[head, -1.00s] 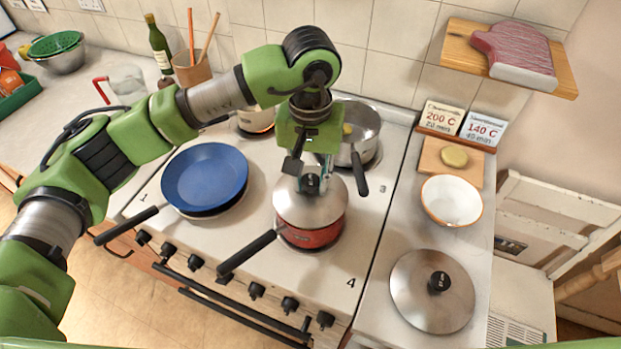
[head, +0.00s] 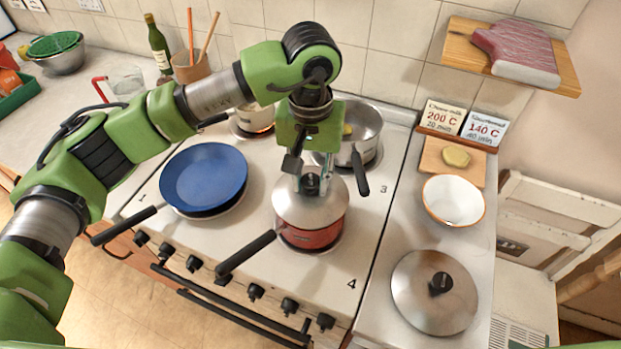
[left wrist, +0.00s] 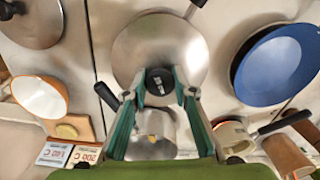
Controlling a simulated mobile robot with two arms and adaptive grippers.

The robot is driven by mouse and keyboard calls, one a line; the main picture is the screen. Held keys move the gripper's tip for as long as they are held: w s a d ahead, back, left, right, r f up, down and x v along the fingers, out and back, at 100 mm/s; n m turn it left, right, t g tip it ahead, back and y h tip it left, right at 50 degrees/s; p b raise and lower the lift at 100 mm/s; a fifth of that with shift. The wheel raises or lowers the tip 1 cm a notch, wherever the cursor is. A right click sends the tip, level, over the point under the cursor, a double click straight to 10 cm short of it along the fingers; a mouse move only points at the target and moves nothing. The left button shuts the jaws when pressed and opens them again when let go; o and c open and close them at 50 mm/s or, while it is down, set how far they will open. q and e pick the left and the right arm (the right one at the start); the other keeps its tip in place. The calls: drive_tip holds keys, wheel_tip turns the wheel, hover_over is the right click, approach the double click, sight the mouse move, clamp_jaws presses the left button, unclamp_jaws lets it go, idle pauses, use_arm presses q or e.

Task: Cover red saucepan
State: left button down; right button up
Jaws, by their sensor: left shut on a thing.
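The red saucepan (head: 309,238) stands on the front right burner of the stove, its black handle pointing to the front left. A steel lid (head: 325,209) with a black knob lies over the saucepan's top; it looks level in the head view. The lid also fills the middle of the left wrist view (left wrist: 190,50). My left gripper (head: 311,182) points down over the lid and is shut on its black knob (left wrist: 159,82). The saucepan's rim is hidden under the lid. My right gripper is not in view.
A blue pan (head: 204,178) sits on the front left burner and a steel pot (head: 358,128) with its handle close to my gripper stands behind. A second steel lid (head: 420,305) lies on the right counter, near a white bowl (head: 453,200).

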use_arm(q)
drive_tip(key=shift+f+b, duration=0.55)
drive_tip(key=shift+b, duration=0.75)
idle(1.2)
drive_tip(key=c, duration=1.6)
unclamp_jaws()
drive_tip(key=shift+o, duration=0.4)
drive_tip(key=o, duration=0.5)
drive_tip(key=shift+r+p, duration=1.15)
drive_tip(key=shift+r, duration=2.4)
